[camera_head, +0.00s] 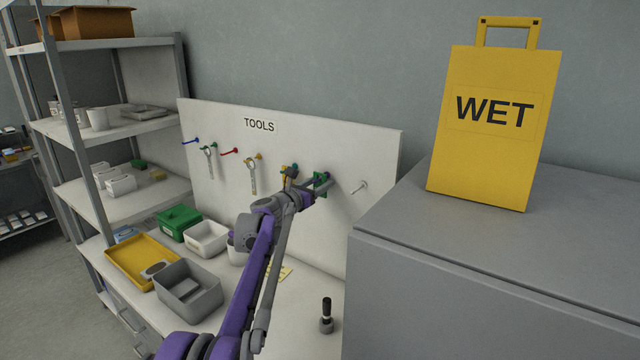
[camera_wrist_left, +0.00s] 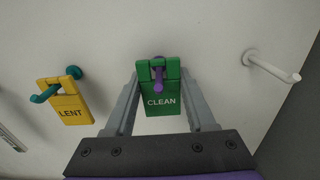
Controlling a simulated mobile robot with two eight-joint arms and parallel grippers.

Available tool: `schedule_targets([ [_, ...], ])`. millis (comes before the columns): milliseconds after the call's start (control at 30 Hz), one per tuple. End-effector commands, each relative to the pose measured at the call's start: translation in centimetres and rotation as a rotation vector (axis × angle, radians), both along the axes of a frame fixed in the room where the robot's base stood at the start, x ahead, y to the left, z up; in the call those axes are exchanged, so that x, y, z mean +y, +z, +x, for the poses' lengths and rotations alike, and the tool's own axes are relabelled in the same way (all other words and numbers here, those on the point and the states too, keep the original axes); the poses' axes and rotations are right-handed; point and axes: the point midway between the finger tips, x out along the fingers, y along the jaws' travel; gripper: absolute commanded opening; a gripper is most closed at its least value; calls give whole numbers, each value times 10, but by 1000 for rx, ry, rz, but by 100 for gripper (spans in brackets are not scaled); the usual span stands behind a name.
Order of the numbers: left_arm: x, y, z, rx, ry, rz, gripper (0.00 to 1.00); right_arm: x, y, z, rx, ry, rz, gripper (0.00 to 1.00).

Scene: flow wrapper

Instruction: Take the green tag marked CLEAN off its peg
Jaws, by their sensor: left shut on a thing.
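The green tag marked CLEAN (camera_wrist_left: 162,104) hangs on a purple peg (camera_wrist_left: 158,76) on the board, with the peg through its top opening. The tag also shows in the head view (camera_head: 322,183), partly hidden by my gripper. My left gripper (camera_wrist_left: 160,88) is shut on the tag, with one grey finger at each side of it. In the head view my left gripper (camera_head: 305,195) reaches to the board from below. My right gripper is in neither view.
A yellow tag marked LENT (camera_wrist_left: 68,106) hangs on a teal peg (camera_wrist_left: 74,72) left of the green tag. A bare white peg (camera_wrist_left: 270,66) sticks out on the right. A grey cabinet (camera_head: 470,260) with a yellow WET sign (camera_head: 490,150) stands at the right.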

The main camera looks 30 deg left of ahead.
Motion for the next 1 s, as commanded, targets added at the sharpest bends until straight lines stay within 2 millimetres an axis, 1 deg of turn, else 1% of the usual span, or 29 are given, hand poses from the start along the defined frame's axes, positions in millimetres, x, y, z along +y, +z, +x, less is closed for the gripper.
schedule_targets([
  [267,0,1,-1,-2,1,-2,4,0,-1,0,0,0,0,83],
  [1000,3,1,-31,-2,1,-3,4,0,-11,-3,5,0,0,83],
])
